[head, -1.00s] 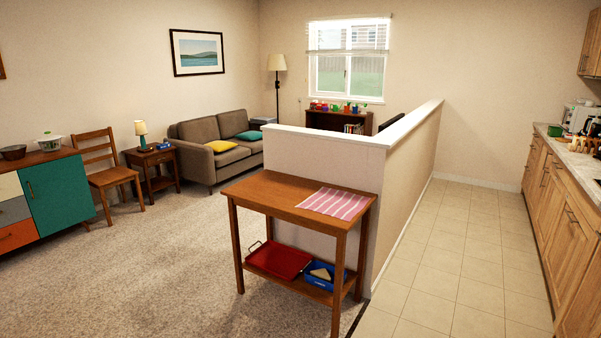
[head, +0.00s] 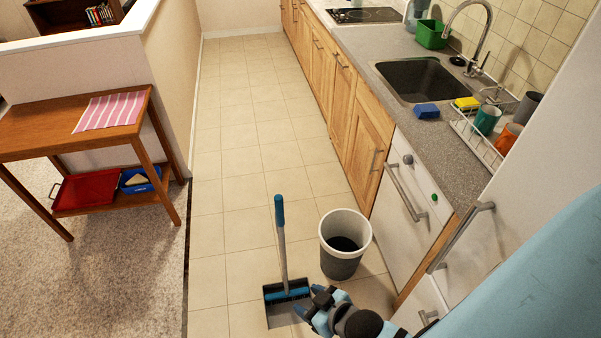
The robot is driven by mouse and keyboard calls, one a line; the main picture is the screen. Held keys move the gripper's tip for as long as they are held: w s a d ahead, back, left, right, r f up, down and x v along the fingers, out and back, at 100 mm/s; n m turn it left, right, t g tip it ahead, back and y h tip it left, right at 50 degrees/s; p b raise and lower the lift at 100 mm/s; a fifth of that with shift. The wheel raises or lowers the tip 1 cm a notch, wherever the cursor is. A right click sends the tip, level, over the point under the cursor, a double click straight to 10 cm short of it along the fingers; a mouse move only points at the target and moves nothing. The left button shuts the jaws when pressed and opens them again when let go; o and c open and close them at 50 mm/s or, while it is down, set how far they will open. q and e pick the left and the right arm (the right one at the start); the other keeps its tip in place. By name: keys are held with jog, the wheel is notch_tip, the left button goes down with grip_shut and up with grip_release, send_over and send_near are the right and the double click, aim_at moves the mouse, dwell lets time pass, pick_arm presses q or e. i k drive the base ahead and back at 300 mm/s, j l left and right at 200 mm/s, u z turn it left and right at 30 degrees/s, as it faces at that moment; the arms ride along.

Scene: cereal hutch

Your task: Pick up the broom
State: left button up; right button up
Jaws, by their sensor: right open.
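The broom (head: 283,250) stands upright on the tiled floor in the lower middle of the head view. It has a blue grip at the top and a thin grey shaft. Its low end is at a dark dustpan (head: 278,312) with a blue edge, and I cannot tell whether the two are joined. My right gripper (head: 309,306) is low in the view, just right of the dustpan and well below the blue grip. It is open, with nothing seen in it. My left gripper is not in view.
A white and grey bin (head: 344,248) stands close right of the broom. Kitchen cabinets and a dishwasher (head: 410,198) line the right side. A wooden side table (head: 130,133) stands left by the half wall (head: 168,75). The tiled aisle (head: 255,120) behind the broom is clear.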

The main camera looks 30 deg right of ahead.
aim_at(279, 199)
jog(key=k+z, duration=0.15)
jog(key=z, duration=0.2)
jog(key=k+l+z, duration=0.1)
jog(key=z, duration=0.25)
jog(key=k, duration=0.05)
